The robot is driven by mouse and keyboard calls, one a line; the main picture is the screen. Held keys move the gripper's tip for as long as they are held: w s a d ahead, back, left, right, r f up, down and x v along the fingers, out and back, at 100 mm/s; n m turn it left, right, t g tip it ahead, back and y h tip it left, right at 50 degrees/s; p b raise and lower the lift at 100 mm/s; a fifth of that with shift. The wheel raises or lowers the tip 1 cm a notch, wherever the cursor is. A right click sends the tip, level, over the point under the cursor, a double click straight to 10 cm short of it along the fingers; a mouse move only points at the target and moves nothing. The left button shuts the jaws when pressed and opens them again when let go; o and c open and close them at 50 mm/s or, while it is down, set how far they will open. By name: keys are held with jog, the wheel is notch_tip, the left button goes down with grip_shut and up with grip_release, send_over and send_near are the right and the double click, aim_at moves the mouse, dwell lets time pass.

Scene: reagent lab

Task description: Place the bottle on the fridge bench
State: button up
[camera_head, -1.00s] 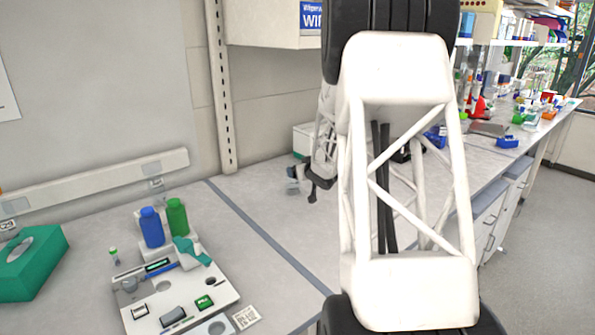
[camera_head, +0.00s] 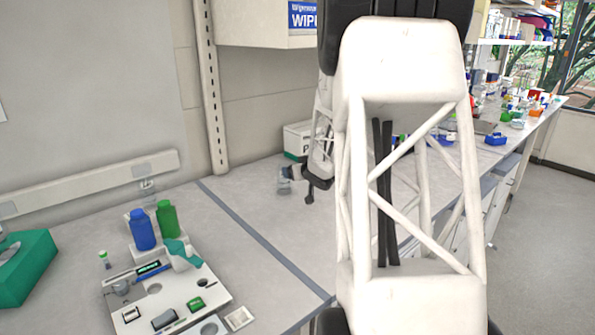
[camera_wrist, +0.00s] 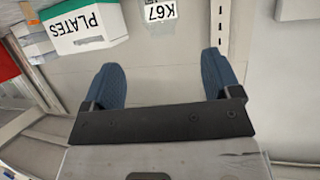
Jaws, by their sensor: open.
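A blue bottle (camera_head: 142,230) and a green bottle (camera_head: 167,219) stand upright side by side on the bench (camera_head: 85,234) at the left in the head view. I cannot tell which bottle the task means, or which surface is the fridge bench. My gripper (camera_head: 284,180) is small and partly hidden behind my arm, to the right of both bottles and apart from them. In the wrist view my gripper (camera_wrist: 163,66) shows two blue fingers wide apart with nothing between them. No bottle shows in the wrist view.
A tray of small tools (camera_head: 165,295) stands in front of the bottles, with a green box (camera_head: 25,265) at far left. A white box marked PLATES (camera_wrist: 88,25) is near my gripper. Clear bench lies between tray and gripper. Cluttered bench (camera_head: 535,115) runs along the right.

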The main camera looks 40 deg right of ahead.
jog(key=shift+a, duration=0.1)
jog(key=s+a+r+g+h, duration=0.1)
jog(key=s+a+r+g, duration=0.2)
jog(key=a, duration=0.5)
jog(key=s+a+r, duration=0.4)
jog(key=s+a, duration=0.1)
jog(key=a, duration=0.3)
jog(key=s+a+r+g+h, duration=0.1)
jog(key=s+a+r+g, duration=0.2)
jog(key=a, duration=0.5)
jog(key=s+a+f+n+g+y, duration=0.1)
jog(key=s+a+g+y, duration=0.1)
jog(key=s+a, duration=0.9)
jog(key=s+a+f+n+g+y, duration=0.1)
jog(key=s+a+g+y, duration=0.1)
jog(key=s+a, duration=1)
jog(key=s, duration=0.6)
jog(key=shift+s+a+g+y, duration=0.15)
jog(key=shift+s+g+y, duration=0.15)
jog(key=shift+g, duration=0.1)
